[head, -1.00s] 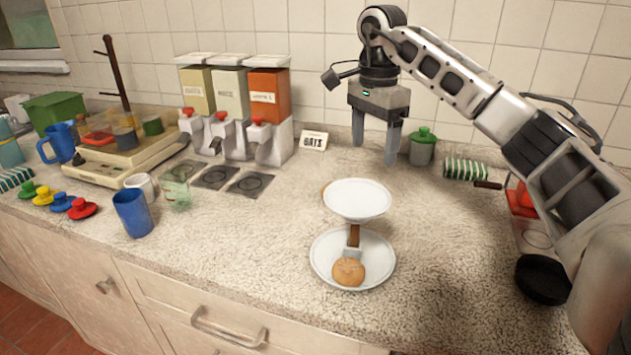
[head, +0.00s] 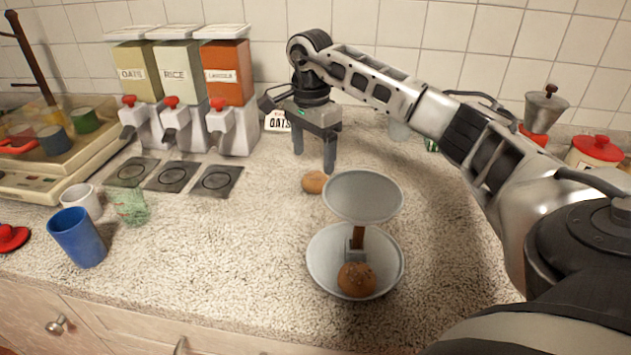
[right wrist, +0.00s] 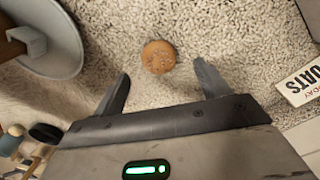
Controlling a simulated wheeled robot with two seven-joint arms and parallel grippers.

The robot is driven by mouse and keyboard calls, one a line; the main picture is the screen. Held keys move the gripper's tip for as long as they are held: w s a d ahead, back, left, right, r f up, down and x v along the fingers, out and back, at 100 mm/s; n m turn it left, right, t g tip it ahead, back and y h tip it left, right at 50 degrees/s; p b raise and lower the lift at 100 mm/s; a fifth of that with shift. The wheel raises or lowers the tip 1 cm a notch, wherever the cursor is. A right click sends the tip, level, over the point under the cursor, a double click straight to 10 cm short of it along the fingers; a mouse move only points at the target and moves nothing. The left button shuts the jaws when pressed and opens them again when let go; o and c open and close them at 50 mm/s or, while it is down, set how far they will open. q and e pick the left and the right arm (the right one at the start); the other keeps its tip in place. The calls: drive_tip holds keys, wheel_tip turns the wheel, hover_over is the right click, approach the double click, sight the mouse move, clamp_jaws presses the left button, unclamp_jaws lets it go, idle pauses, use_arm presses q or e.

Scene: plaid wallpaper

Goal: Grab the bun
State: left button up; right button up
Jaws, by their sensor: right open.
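One brown bun (head: 315,182) lies on the counter just behind and left of a two-tier stand. It also shows in the right wrist view (right wrist: 158,57), roughly centred between the fingertips and beyond them. A second bun (head: 357,280) sits on the stand's lower plate (head: 322,268), at its front. My right gripper (head: 314,162) is open and empty, pointing down, above and behind the counter bun. In the right wrist view its two fingers (right wrist: 162,72) are spread apart, with neither touching the bun. My left gripper is out of view.
The stand's upper plate (head: 363,195) rises right beside the counter bun. An "OATS" card (head: 277,121) stands behind my gripper. Dispensers (head: 185,95), a blue cup (head: 78,238) and a green glass (head: 131,207) are to the left. The counter between is clear.

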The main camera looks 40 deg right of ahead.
sight(315, 174)
drive_tip(key=shift+s+d+f+p, duration=0.15)
drive_tip(key=shift+f+p, duration=0.1)
drive_tip(key=shift+f, duration=1.2)
drive_tip(key=shift+s+a+f+p, duration=0.1)
drive_tip(key=shift+f+p, duration=0.15)
drive_tip(key=shift+f, duration=1.2)
drive_tip(key=c, duration=1.1)
